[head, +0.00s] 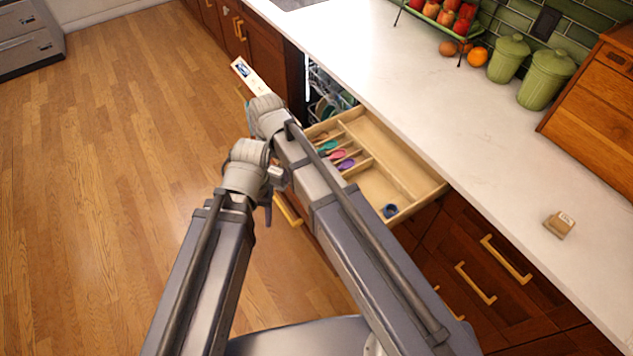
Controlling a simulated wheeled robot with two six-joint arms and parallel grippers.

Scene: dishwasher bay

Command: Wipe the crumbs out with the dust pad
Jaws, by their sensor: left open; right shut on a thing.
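A pale, flat bar with a blue mark (247,74) sticks out beyond my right gripper (262,104), which is shut on it; it looks like the dust pad. This gripper is over the floor side of an open wooden drawer (421,189), near its far left corner. My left gripper (268,208) is open and empty, left of the drawer front and below the right one. The drawer's slots hold green, pink and purple utensils (337,154). A small dark blue item (389,210) lies in its near compartment. I cannot make out crumbs at this size.
An open dishwasher (322,91) with dishes stands just beyond the drawer. The white counter (440,110) carries a small tan block (559,224), green canisters (546,78), a fruit rack (441,14) and a wooden box (597,110). The floor at left is clear.

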